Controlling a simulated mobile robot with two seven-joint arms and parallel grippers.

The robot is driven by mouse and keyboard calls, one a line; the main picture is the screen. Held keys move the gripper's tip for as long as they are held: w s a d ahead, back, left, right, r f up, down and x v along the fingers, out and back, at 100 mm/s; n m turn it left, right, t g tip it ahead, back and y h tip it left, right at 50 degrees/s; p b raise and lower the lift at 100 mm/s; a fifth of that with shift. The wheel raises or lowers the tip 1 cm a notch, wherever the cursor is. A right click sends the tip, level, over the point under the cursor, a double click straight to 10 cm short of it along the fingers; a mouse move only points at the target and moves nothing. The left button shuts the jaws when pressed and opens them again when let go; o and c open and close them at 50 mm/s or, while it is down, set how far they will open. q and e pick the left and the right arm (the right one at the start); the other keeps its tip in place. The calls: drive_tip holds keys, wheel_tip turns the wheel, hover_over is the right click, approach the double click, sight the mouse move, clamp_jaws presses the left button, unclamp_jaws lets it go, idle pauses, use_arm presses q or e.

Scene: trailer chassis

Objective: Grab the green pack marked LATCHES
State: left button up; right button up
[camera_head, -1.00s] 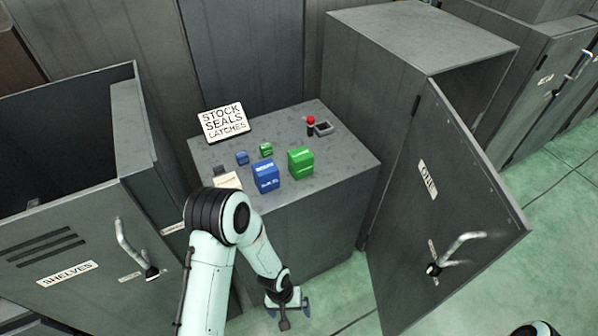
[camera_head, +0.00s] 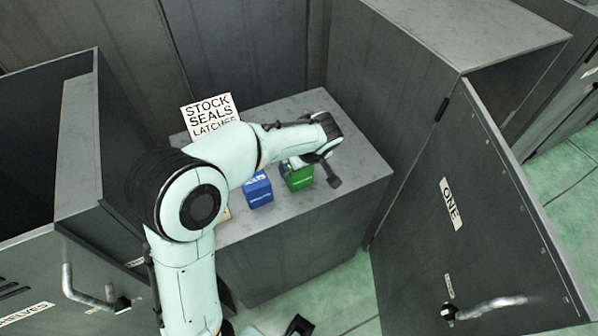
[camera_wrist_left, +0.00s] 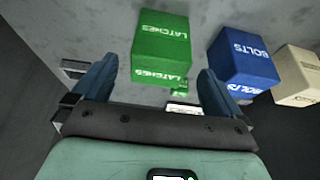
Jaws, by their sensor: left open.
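The green pack marked LATCHES (camera_head: 299,178) stands on the grey cabinet top, right of a blue pack (camera_head: 259,190). My left gripper (camera_head: 318,170) is at the green pack, and the arm hides part of it. In the left wrist view the green LATCHES pack (camera_wrist_left: 161,45) lies ahead, between and beyond the fingers of my open left gripper (camera_wrist_left: 152,85). Nothing is held between the fingers. The blue pack there reads BOLTS (camera_wrist_left: 243,58). My right gripper is not in view.
A sign reading STOCK, SEALS, LATCHES (camera_head: 210,113) stands at the back of the cabinet top (camera_head: 352,172). A pale pack (camera_wrist_left: 297,72) is beside the blue one. An open door marked ONE (camera_head: 480,215) stands at the right, and an open cabinet (camera_head: 80,140) at the left.

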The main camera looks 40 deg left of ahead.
sight(296, 181)
use_arm(q)
drive_tip(key=x, duration=0.7)
drive_tip(key=shift+d, duration=0.1)
drive_tip(key=shift+r, duration=0.1)
drive_tip(key=c, duration=1.1)
drive_tip(key=shift+r, duration=0.1)
drive_tip(key=shift+c, duration=0.2)
